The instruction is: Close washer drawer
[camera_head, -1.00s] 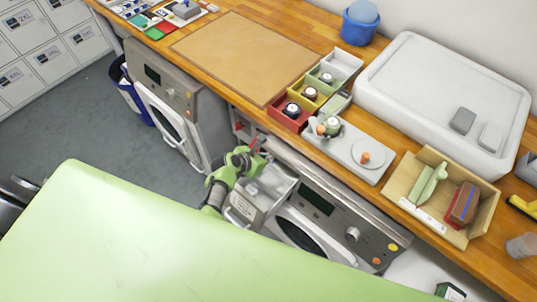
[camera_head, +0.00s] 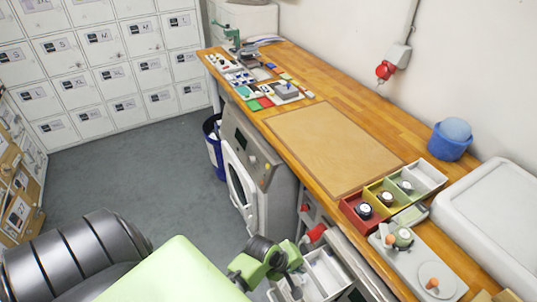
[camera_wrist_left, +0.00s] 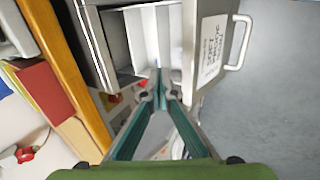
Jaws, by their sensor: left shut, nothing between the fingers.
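The washer drawer (camera_head: 325,272) is a grey-white box with compartments. It sticks out, open, from the right-hand washer near the bottom of the head view. In the left wrist view the drawer (camera_wrist_left: 192,40) fills the top middle, with its labelled front and bar handle (camera_wrist_left: 237,42) on the right. My left gripper (camera_head: 284,262), green and dark, is at the drawer in the head view. In the left wrist view its fingers (camera_wrist_left: 155,88) are shut and empty, with the tips over the drawer's compartments; contact cannot be told. My right gripper is not in view.
A wooden counter (camera_head: 335,101) runs above the washers, holding coloured bins (camera_head: 361,210) and a grey tray (camera_head: 456,293). Another washer (camera_head: 275,190), its door ajar, stands to the left, beside a blue bin (camera_head: 218,158). Lockers (camera_head: 100,75) line the back. Grey floor (camera_head: 125,182) is clear.

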